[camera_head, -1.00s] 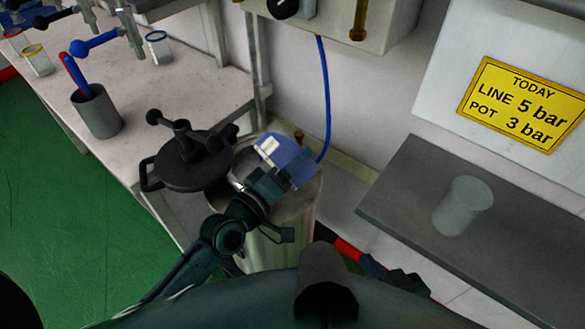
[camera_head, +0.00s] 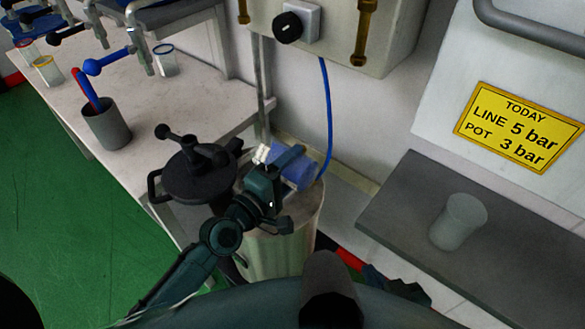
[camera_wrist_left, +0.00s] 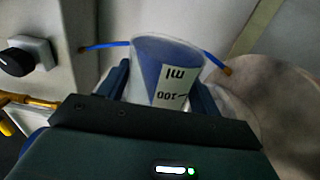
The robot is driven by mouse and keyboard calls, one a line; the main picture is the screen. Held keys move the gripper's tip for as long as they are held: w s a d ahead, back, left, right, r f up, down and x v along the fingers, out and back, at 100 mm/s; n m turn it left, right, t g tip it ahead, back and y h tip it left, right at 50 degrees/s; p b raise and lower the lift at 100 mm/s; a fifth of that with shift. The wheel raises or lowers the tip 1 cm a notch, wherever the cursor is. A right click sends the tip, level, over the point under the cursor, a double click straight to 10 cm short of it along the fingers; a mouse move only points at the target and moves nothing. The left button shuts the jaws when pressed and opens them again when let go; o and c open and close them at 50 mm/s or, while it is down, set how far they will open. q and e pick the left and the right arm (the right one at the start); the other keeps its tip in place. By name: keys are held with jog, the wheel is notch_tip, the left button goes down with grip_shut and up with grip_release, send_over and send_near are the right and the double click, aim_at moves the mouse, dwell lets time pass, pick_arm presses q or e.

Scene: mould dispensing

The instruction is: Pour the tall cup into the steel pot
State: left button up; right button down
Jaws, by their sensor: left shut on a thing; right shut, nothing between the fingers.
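My left gripper (camera_head: 282,172) is shut on the tall cup (camera_head: 300,168), a clear cup with blue contents. It holds the cup tilted above the open top of the steel pot (camera_head: 282,248). In the left wrist view the cup (camera_wrist_left: 165,70) has an upside-down "100 ml" mark, and the blue has a slanted edge. I cannot tell whether any blue is leaving the cup. The arm and cup hide part of the pot's opening. My right gripper (camera_head: 397,287) is low at the bottom right, shut and empty, partly hidden by my body.
A black lid (camera_head: 200,172) with knobs is left of the pot's opening. A grey holder (camera_head: 107,125) with red and blue handles stands on the left bench. A translucent cup (camera_head: 458,222) stands on the grey shelf (camera_head: 400,200). A blue hose (camera_head: 327,110) hangs behind the pot.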

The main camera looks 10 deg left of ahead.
pick_arm(q)
jog(key=shift+w+a+r+n+p, duration=0.15)
jog(key=shift+r+n+p, duration=0.15)
jog(key=shift+r+n, duration=0.15)
jog(key=shift+w+a+r+n+p, duration=0.15)
jog(key=shift+r+n+p, duration=0.15)
jog(key=shift+n, duration=0.15)
dwell(0.7)
jog(key=shift+s+n, duration=0.1)
jog(key=shift+n, duration=0.5)
dwell(5.8)
